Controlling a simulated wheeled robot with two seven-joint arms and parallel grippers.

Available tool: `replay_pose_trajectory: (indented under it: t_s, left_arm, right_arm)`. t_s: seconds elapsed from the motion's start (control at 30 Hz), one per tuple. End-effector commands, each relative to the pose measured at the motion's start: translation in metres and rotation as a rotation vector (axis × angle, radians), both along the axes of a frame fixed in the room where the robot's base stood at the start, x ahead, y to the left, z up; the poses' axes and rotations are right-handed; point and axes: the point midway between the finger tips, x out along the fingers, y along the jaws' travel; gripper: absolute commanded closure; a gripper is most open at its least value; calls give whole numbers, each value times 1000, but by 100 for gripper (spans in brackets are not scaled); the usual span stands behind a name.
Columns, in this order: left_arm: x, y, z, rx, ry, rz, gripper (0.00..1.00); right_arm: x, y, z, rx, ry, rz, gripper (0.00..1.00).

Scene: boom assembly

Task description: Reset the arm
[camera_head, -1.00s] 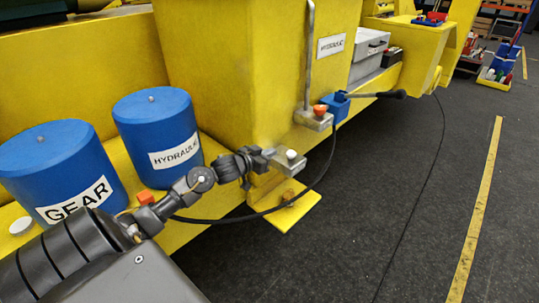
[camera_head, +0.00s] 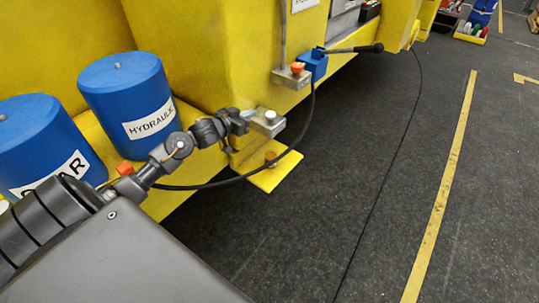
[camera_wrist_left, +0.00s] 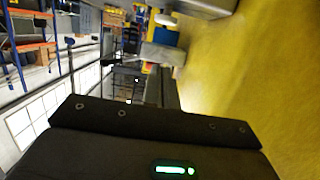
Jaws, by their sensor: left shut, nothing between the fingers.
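My left arm reaches in from the lower left of the head view. Its gripper (camera_head: 238,122) is shut and empty, close beside a grey metal block with a pale knob (camera_head: 268,120) at the corner of the yellow machine. I cannot tell whether it touches the block. My right gripper is not in view.
An orange knob (camera_head: 297,67) and a blue block with a black lever (camera_head: 313,64) sit farther back. A black cable hangs by the gripper.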

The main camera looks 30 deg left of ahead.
Motion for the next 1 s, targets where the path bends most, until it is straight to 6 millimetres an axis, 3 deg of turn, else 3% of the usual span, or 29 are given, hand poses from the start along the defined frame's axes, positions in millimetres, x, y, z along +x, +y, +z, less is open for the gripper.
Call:
replay_pose_trajectory:
  t_s: [0.7, 0.87, 0.97, 1.0]
  left_arm:
    - [0, 0, 0, 1, 0, 0, 100]
    - [1, 3, 0, 101, -14, -20, 100]
    - [2, 37, -48, 210, 49, 21, 100]
    - [-1, 44, -77, 233, 86, 36, 100]
  right_arm:
    - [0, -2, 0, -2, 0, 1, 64]
    - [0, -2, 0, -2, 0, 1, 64]
    - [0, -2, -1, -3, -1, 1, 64]
    - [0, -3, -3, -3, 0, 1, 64]
